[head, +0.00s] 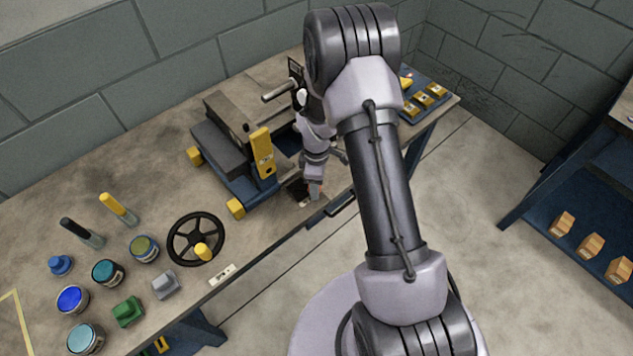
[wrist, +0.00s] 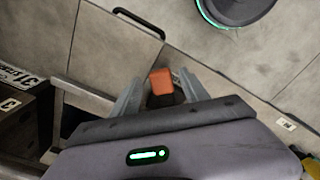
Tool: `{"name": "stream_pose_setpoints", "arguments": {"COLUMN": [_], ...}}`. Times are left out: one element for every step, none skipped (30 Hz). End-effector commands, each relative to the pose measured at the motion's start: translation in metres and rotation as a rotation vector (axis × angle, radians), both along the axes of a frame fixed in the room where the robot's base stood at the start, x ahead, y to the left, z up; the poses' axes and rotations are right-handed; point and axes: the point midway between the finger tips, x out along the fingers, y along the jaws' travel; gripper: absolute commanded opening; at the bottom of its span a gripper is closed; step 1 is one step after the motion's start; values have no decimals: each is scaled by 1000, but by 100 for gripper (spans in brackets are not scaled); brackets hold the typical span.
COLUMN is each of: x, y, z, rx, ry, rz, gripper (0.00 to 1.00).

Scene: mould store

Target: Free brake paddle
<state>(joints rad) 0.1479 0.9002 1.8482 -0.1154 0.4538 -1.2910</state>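My gripper (head: 313,188) points down at the front edge of the bench, beside the blue carriage with the grey mould block. In the wrist view my gripper (wrist: 160,80) has its two grey fingers apart, with an orange piece (wrist: 160,82) between them. Small gaps seem to show at the sides of the orange piece. It looks like the brake paddle's pad, but its lower part is hidden by the gripper. Only a trace of orange shows at the fingers in the head view. A dark opening (head: 297,190) lies just left of my gripper.
The blue carriage (head: 240,187) has yellow ends and an upright yellow plate (head: 263,152). A black handwheel (head: 196,239) lies left on the bench (head: 60,210), near several jars. A blue rack (head: 560,215) stands right, beyond open floor.

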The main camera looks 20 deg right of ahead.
Motion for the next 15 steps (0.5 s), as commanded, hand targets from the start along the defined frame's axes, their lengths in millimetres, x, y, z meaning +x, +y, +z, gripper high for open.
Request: {"name": "stream_pose_setpoints", "arguments": {"x": [0,0,0,0,0,0,0,1,1,1,1,1,1,1,1], "y": [0,0,0,0,0,0,0,0,0,0,0,0,0,0,0], "z": [0,0,0,1,2,6,10,16,26,34,44,58,68,79,93], "rx": [0,1,1,1,0,-1,0,0,0,-1,-1,-1,-1,0,0], "ry": [0,1,1,1,0,-1,-1,-2,-2,-3,-3,-3,-3,-4,-4], "rz": [0,0,-1,-1,-1,-1,0,0,0,0,0,-1,-1,-2,-1], "gripper": [53,53,53,53,53,53,53,53,53,53,53,53,53,53,53]}}
